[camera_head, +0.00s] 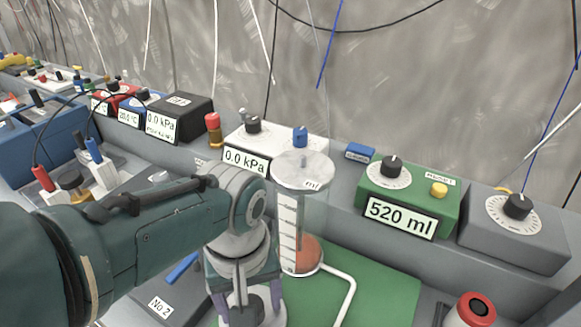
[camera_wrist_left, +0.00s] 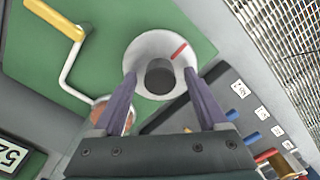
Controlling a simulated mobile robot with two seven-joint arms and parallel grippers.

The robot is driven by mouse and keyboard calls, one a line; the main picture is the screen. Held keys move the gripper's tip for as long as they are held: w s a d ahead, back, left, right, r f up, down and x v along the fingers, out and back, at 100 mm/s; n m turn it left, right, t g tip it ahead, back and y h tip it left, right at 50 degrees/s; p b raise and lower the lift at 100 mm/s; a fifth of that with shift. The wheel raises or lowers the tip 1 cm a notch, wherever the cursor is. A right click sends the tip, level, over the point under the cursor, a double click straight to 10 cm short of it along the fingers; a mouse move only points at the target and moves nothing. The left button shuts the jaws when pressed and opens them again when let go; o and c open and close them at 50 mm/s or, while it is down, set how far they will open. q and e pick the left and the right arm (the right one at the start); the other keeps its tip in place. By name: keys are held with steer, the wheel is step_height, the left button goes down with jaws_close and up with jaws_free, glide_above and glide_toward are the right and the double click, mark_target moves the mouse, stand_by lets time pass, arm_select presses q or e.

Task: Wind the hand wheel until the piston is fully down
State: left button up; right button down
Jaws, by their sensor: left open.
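A clear measuring cylinder (camera_head: 313,216) marked "ml" stands at centre in the head view. My left gripper (camera_wrist_left: 160,76) is open and points down at the wheel, one finger on each side of the hub. Contact cannot be told. In the head view my left gripper (camera_head: 246,300) hides most of the wheel. My right gripper is out of view.
A white bent pipe (camera_head: 345,279) runs from the cylinder's foot across the green base; its yellow end (camera_wrist_left: 56,20) shows in the left wrist view. Several meters line the back left.

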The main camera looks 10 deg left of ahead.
arm_select(q)
step_height(320, 180, up, 10)
steer(key=p, duration=0.6)
steer(key=shift+f, duration=0.25)
